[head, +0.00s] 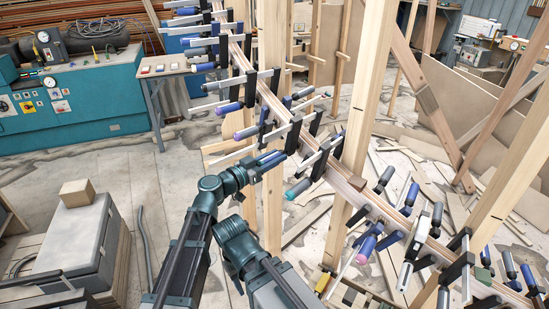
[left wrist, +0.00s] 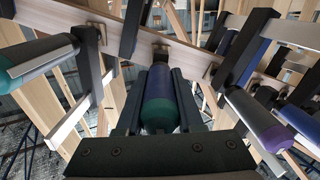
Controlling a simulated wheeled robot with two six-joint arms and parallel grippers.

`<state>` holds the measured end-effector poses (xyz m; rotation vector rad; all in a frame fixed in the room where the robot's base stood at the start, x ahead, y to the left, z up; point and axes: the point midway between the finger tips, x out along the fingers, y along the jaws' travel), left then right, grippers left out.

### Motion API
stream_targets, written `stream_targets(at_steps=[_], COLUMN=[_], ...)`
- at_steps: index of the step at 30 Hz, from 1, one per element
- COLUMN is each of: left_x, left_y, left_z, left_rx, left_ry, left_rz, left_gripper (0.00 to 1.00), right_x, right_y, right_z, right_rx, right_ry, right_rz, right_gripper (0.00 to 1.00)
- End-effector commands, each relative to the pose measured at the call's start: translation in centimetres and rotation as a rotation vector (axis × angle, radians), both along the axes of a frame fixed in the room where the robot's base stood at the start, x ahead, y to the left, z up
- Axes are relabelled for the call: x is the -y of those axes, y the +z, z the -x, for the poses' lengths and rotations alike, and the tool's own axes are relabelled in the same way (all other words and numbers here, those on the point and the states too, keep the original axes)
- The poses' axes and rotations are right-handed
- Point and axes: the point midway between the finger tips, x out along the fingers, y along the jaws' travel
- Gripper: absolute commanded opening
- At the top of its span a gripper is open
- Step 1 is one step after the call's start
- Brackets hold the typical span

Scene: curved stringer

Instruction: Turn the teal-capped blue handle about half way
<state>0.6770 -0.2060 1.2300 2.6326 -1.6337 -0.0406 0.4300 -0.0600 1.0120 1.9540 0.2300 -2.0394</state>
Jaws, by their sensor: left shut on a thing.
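The teal-capped blue handle (left wrist: 158,102) is between the two dark fingers of my left gripper (left wrist: 157,90) in the left wrist view. Its teal end faces the gripper's palm, and its far end points to the wooden strip. The fingers are shut on it, one along each side. In the head view my left gripper (head: 268,164) reaches in from the left at the clamp row, and the fingers mostly hide the handle. My right gripper is not in view.
A curved wooden stringer (head: 345,187) carries many bar clamps close on both sides. Another teal-ended handle (head: 297,189) lies near my gripper; a purple-ended handle (left wrist: 256,122) is close on the right. Upright timber posts (head: 362,110) stand around it. Scrap boards litter the floor.

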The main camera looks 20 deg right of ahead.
Motion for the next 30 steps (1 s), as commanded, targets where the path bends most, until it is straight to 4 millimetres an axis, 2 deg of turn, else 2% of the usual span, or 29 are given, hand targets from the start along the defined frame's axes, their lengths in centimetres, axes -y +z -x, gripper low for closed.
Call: stream_targets(at_steps=[8,30], left_x=[-0.04,-0.1], left_y=[-0.04,-0.15], left_z=[-0.04,-0.13], left_rx=[-0.178,-0.807], left_ry=[0.0,0.0], left_rz=[0.087,0.398], left_gripper=[0.0,0.0], right_x=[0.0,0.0], right_y=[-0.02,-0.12], right_z=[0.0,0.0], right_rx=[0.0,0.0], right_ry=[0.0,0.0], right_rz=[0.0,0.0], right_gripper=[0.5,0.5])
